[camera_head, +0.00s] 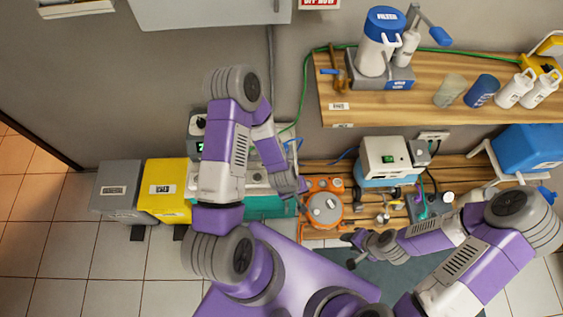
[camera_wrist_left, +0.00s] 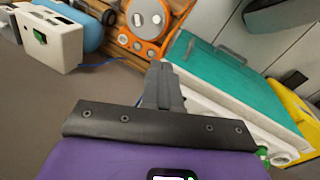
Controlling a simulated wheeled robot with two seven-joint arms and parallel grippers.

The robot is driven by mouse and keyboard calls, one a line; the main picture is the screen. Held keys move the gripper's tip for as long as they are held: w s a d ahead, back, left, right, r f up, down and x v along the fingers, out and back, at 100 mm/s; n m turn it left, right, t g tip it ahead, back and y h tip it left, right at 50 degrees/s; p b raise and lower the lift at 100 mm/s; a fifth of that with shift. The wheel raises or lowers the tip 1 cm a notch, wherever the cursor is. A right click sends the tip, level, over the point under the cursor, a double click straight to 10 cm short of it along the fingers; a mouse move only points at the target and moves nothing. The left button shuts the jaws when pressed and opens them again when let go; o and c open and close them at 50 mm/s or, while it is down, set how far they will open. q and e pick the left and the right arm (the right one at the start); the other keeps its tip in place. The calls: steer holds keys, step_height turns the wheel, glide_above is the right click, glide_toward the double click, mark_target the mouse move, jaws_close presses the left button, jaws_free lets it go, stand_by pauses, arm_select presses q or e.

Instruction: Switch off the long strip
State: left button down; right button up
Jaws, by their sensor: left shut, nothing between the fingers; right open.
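A long strip is not clearly identifiable in either view. A small white plate with dark marks (camera_head: 433,136), perhaps an outlet, sits at the wall behind the lower bench. A white box with a green switch (camera_head: 385,158) stands on that bench; it also shows in the left wrist view (camera_wrist_left: 52,40). My left gripper (camera_head: 301,186) hangs between the teal case (camera_head: 270,206) and the orange device (camera_head: 323,204). In the left wrist view its fingers (camera_wrist_left: 160,72) are shut and empty. My right gripper (camera_head: 349,250) is open and empty in front of the bench.
A wooden shelf (camera_head: 430,105) with a filter unit (camera_head: 380,45) and several cups is above the bench. A yellow case (camera_head: 165,190) and a grey case (camera_head: 117,191) stand at the left. A blue container (camera_head: 530,150) is at the right. Tiled floor is free at front left.

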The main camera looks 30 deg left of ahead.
arm_select(q)
steer(key=w+a+r+n+g, duration=0.1)
steer(key=w+a+n, duration=0.2)
steer(key=n, duration=0.8)
steer(key=w+a+r+n+g, duration=0.1)
steer(key=w+a+n, duration=0.3)
steer(key=n, duration=0.7)
steer(key=w+a+r+n+g+y, duration=0.1)
steer(key=w+a+r+n+g, duration=0.1)
steer(key=a+n, duration=0.4)
steer(key=w+r+n, duration=0.1)
steer(key=n, duration=0.4)
steer(key=shift+w+r+n, duration=0.15)
steer(key=shift+r+n, duration=0.1)
steer(key=shift+n, duration=0.05)
steer(key=f+b, duration=0.1)
steer(key=f, duration=0.3)
steer(key=s+f+b, duration=0.1)
steer(key=f+b, duration=0.1)
steer(key=f, duration=0.2)
steer(key=d+f+b, duration=0.1)
steer(key=f+b, duration=0.1)
steer(key=f, duration=0.2)
steer(key=shift+s+f, duration=0.2)
steer(key=shift+w+a+f, duration=0.2)
steer(key=shift+f, duration=0.5)
